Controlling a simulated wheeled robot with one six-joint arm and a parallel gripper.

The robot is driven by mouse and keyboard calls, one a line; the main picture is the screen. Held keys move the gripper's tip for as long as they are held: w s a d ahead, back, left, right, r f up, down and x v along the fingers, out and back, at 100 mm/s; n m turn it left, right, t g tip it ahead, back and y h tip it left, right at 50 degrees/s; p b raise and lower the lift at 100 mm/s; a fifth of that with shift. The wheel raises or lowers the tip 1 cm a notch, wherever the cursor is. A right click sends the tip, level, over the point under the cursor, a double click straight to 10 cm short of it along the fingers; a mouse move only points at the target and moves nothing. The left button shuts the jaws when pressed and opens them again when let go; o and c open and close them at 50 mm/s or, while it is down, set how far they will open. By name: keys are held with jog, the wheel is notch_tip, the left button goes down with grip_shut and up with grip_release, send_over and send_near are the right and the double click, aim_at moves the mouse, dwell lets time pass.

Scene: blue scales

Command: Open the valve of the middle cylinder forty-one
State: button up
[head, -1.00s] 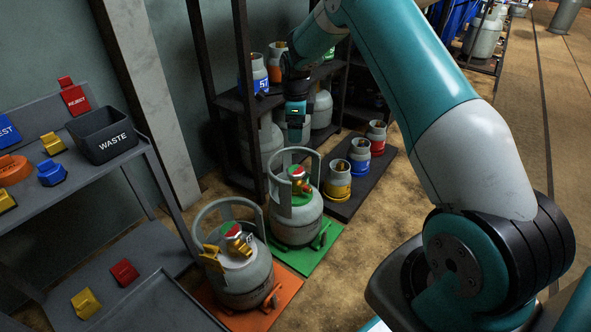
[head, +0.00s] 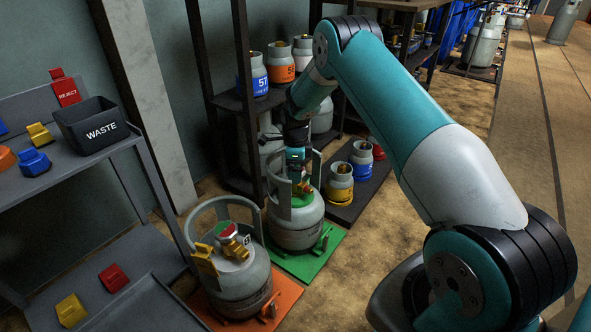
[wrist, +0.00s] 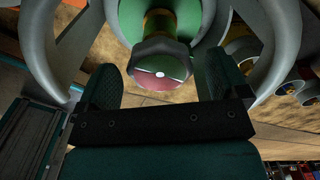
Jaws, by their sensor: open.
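A grey gas cylinder (head: 296,228) with a green top and an open collar stands upright on a green mat; I cannot read its number. My gripper (head: 298,168) is over its valve, inside the collar, and hides most of the knob. The open fingers lie either side of the knob, with a gap at the left; contact at the right is unclear.
Another collared cylinder (head: 238,278) with a brass valve stands on an orange mat (head: 290,297) at the near left. Small cylinders, one with a yellow band (head: 339,191), stand on a dark platform at right. A dark rack post (head: 244,90) rises close behind. A waste bin (head: 92,125) sits on the left shelf.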

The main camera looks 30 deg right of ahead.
jog(key=c, duration=0.9)
